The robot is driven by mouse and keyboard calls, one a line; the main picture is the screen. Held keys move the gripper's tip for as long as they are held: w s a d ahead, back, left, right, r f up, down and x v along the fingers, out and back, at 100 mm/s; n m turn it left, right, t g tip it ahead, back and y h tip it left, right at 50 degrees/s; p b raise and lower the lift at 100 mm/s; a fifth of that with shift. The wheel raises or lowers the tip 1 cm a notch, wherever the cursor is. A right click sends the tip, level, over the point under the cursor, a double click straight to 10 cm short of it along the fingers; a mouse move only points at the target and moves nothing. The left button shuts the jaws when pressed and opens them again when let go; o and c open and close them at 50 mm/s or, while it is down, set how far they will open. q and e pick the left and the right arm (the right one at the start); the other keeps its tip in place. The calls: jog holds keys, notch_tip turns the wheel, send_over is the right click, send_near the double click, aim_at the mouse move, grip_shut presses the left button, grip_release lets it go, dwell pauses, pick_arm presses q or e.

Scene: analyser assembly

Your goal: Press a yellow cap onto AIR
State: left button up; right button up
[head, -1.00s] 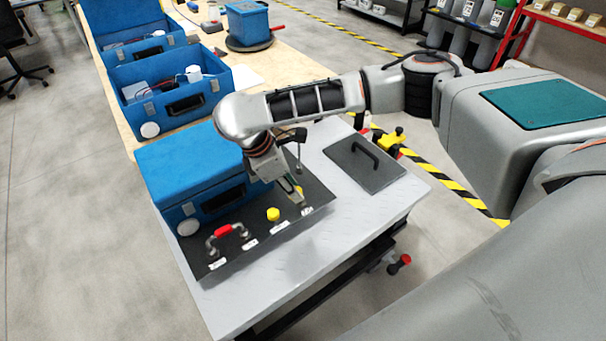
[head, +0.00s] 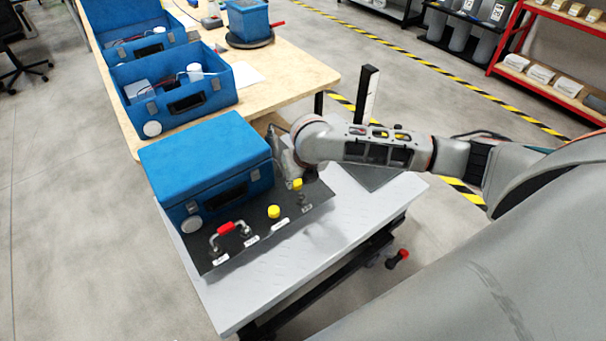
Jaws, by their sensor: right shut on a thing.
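A small yellow cap (head: 297,184) is at the tip of my right gripper (head: 294,180), just above a small port (head: 302,199) with a white label near the panel's right end. The label is too small to read. The gripper is shut on this cap, but its fingers are mostly hidden by the wrist. I cannot tell whether the cap touches the port. A second yellow cap (head: 273,211) sits on the dark panel (head: 246,250) to the left. My left gripper is not in view.
A closed blue case (head: 205,150) stands on the panel, close to my wrist. The grey cart top (head: 340,230) is clear in front. A wooden bench (head: 285,85) holds open blue cases behind.

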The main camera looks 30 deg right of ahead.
aim_at(303, 196)
jog(key=n, duration=0.1)
jog(key=d+n+y, duration=0.1)
jog(key=d+n, duration=0.1)
jog(key=n, duration=0.1)
jog(key=shift+w+d+f+y+p, duration=0.15)
jog(key=shift+w+f+y+p, duration=0.15)
jog(key=shift+w+f, duration=0.1)
jog(key=shift+f+b, duration=0.45)
jog(key=shift+f, duration=2.25)
jog(key=shift+f, duration=0.1)
jog(key=shift+w+p, duration=0.1)
jog(key=shift+p, duration=0.35)
jog(key=shift+f+b, duration=0.6)
jog(key=shift+f, duration=0.45)
jog(key=o, duration=0.8)
jog(key=v, duration=1.2)
